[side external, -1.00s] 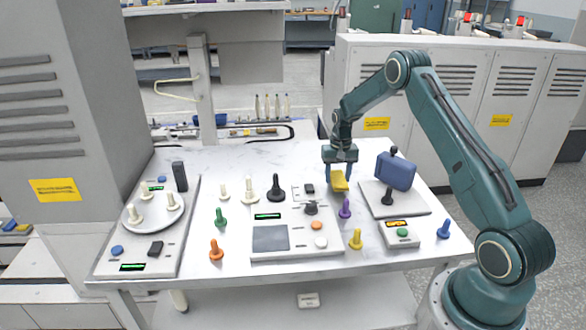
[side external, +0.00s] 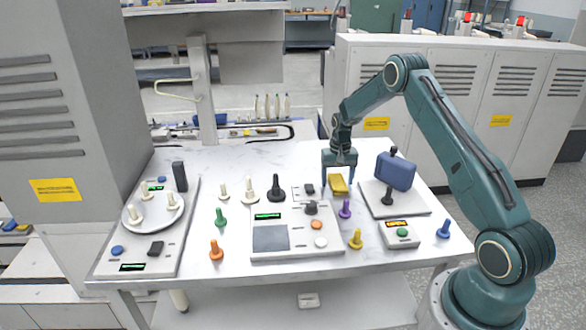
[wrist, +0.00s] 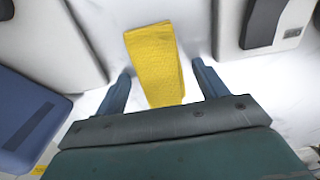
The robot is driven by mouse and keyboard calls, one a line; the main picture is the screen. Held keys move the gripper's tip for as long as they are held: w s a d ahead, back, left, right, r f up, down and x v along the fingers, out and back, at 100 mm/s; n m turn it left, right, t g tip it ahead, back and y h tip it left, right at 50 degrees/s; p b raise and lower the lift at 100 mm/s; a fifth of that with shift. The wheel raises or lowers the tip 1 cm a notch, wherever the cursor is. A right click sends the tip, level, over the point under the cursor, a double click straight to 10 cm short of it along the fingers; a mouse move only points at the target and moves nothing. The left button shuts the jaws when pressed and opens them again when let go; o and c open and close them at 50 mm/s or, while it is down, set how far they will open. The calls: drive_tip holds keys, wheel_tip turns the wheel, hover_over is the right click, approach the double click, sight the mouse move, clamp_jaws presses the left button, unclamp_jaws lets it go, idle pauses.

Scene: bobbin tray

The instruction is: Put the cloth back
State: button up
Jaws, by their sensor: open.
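The yellow cloth (side external: 339,184) lies folded on the white table, between the middle device and the grey plate at the right. In the wrist view the cloth (wrist: 155,62) is a long yellow strip with its near end between my fingers. My gripper (side external: 339,178) is right above the cloth, pointing down. In the wrist view my gripper (wrist: 160,78) is open, with one finger on each side of the cloth and white table showing in both gaps.
A blue box-shaped part (side external: 396,171) stands on the grey plate (side external: 412,208) close on the right. A device with a screen (side external: 271,238) lies to the left. A purple peg (side external: 345,208) and a yellow peg (side external: 356,239) stand in front. Bare table lies behind the cloth.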

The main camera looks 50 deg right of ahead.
sight(337, 179)
drive_tip(key=shift+r, duration=0.1)
wheel_tip(337, 179, up, 12)
idle(0.6)
drive_tip(key=shift+r, duration=0.1)
idle(0.4)
